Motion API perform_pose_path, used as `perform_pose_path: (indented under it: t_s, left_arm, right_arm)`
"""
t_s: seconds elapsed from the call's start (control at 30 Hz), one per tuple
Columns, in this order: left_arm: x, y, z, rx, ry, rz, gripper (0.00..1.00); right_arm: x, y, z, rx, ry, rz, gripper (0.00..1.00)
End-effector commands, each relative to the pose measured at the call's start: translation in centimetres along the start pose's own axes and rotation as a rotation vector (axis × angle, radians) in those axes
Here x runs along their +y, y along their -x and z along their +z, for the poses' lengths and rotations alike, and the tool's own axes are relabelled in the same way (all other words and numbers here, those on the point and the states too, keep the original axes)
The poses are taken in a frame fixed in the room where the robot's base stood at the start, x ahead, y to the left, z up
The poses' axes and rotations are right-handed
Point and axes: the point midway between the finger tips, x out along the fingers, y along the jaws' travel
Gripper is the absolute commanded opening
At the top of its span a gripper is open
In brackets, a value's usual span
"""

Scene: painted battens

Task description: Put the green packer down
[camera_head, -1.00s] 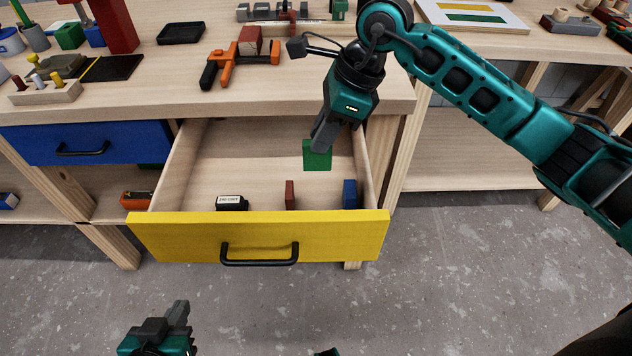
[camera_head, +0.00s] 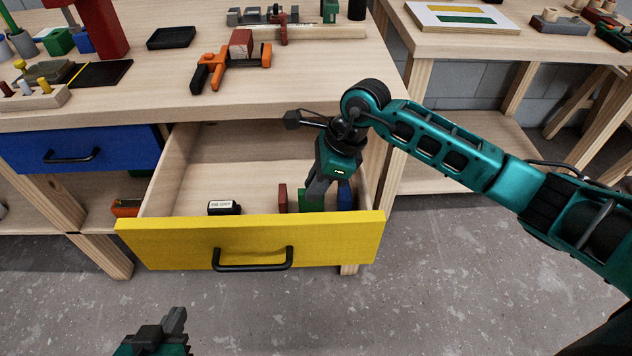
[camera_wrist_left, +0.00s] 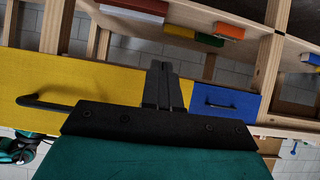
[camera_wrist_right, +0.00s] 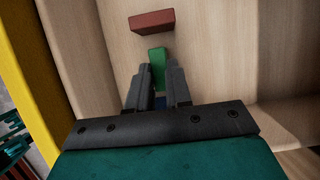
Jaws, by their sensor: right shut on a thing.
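The green packer (camera_head: 305,200) is in the open yellow-fronted drawer (camera_head: 190,240), between a red packer (camera_head: 283,198) and a blue packer (camera_head: 345,195). My right gripper (camera_head: 316,195) reaches down into the drawer and is shut on the green packer. In the right wrist view the green packer (camera_wrist_right: 157,58) shows between my fingertips, with the red packer (camera_wrist_right: 152,22) beyond it, apart from it. I cannot tell whether the green packer touches the drawer floor. My left gripper (camera_head: 176,320) is low in front of the drawer, empty, its fingers together in the left wrist view (camera_wrist_left: 163,75).
A black-and-white labelled item (camera_head: 224,207) lies in the drawer's front left. The drawer's back and left floor are clear. The bench above holds an orange clamp (camera_head: 230,65) and a black tray (camera_head: 171,37). A blue drawer (camera_head: 90,150) is shut at the left.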

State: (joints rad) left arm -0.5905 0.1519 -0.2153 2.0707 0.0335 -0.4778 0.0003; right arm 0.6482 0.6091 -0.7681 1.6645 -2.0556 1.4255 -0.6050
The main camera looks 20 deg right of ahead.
Motion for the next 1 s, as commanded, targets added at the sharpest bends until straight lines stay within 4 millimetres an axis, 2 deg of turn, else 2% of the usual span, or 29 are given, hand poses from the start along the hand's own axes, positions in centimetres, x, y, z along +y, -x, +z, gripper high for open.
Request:
perform_pose_path:
  t_s: [0.17,0.2,0.43,0.77,0.87,1.0]
  left_arm:
    - [0.0,-0.2,0.6,-0.004,0.001,0.001,0.0]
    - [0.0,-0.1,0.5,-0.006,0.001,0.001,0.0]
    - [0.0,-0.1,0.6,-0.007,0.001,0.001,0.0]
    - [0.0,0.2,0.1,-0.006,0.001,0.0,0.0]
    - [0.0,0.2,0.0,-0.006,0.001,0.0,0.0]
    - [0.0,0.4,-0.3,-0.005,0.001,0.0,0.0]
  right_arm:
    - [0.0,-0.4,-0.2,0.0,0.0,-0.001,0.0]
    - [0.0,-0.3,-0.1,0.0,0.0,-0.001,0.23]
    - [0.0,-0.2,-0.1,0.001,-0.001,0.0,0.45]
    - [0.0,0.3,0.1,0.0,-0.001,0.0,0.45]
    - [-0.2,1.7,0.0,0.0,0.0,-0.006,0.45]
    - [-0.2,4.7,0.0,0.0,0.001,-0.007,0.45]
